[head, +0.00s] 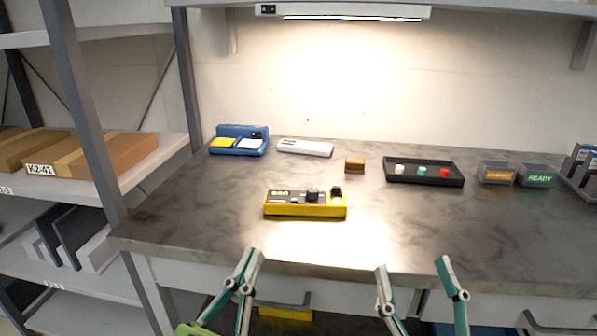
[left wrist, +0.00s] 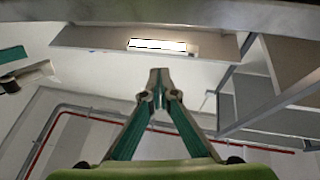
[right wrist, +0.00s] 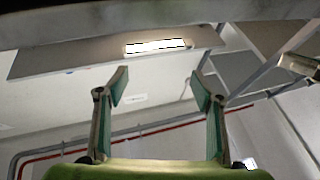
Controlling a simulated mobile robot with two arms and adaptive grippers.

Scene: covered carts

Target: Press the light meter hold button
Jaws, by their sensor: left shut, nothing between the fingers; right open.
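The light meter (head: 305,204) is a yellow device with a dark grey top, lying on the workbench near its front edge. My left gripper (head: 254,254) is shut and empty, in front of the bench edge, below and left of the meter. It also shows shut in the left wrist view (left wrist: 159,72). My right gripper (head: 411,264) is open and empty, right of the meter.
On the workbench (head: 180,205) stand a blue device (head: 239,140), a white device (head: 305,147), a brown block (head: 354,165), a black tray (head: 423,171) with small caps and two labelled bins (head: 497,173). A lamp (head: 343,12) hangs above. Shelves with boxes stand left.

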